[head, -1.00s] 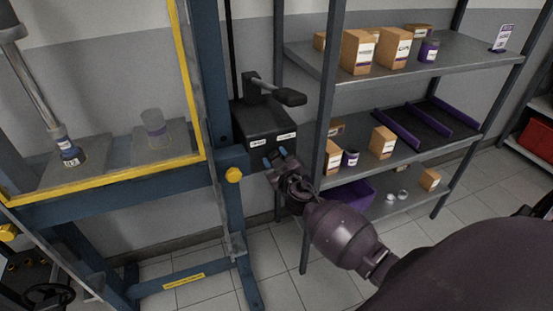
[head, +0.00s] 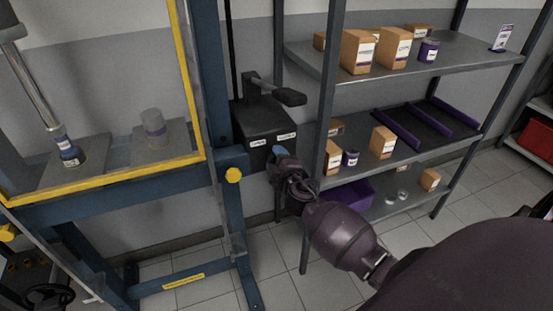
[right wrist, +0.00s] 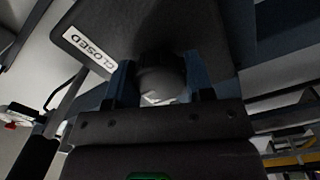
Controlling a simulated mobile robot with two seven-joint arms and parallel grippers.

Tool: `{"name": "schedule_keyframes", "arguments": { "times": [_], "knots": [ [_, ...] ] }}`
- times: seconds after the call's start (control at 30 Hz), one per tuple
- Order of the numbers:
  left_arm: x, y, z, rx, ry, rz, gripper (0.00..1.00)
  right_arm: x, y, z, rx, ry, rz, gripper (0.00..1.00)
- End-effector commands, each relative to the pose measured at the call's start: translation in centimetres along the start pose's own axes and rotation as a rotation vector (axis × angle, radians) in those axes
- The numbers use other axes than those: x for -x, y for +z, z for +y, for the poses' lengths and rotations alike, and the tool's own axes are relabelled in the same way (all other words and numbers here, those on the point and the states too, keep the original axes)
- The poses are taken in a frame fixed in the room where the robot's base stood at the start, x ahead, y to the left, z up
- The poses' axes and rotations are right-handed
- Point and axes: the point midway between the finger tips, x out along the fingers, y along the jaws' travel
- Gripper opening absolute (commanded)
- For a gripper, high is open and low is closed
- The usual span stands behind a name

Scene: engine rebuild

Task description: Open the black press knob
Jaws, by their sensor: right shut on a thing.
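The black press knob (right wrist: 162,75) shows in the right wrist view, on the face of the black press box with a CLOSED label (right wrist: 88,52). My right gripper (right wrist: 160,88) is shut on the knob, with one blue finger on each side of it. In the head view the black press box (head: 262,125) is mounted beside the blue press frame, and my right gripper (head: 282,157) is at its lower right edge. The knob is hidden there behind the gripper. My left gripper is in neither view.
A lever with a dark handle (head: 290,96) sits on top of the box. The blue press frame (head: 205,90) with a yellow-edged guard (head: 100,180) stands left. A grey shelf rack (head: 330,110) with boxes and cans stands close on the right of my gripper.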

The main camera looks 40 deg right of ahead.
Motion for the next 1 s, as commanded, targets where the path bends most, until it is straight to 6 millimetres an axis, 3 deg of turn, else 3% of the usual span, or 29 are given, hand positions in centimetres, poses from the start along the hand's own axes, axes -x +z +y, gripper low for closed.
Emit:
{"name": "schedule_keyframes", "arguments": {
  "times": [0.5, 1.0],
  "knots": [
    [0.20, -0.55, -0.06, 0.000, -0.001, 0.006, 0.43, 0.02, 0.01, 0.00, 0.388, 0.000, 0.000, 0.25],
    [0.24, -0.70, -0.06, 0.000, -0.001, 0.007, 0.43, 0.03, 0.03, -0.10, 0.489, -0.001, -0.001, 0.25]
  ]
}}
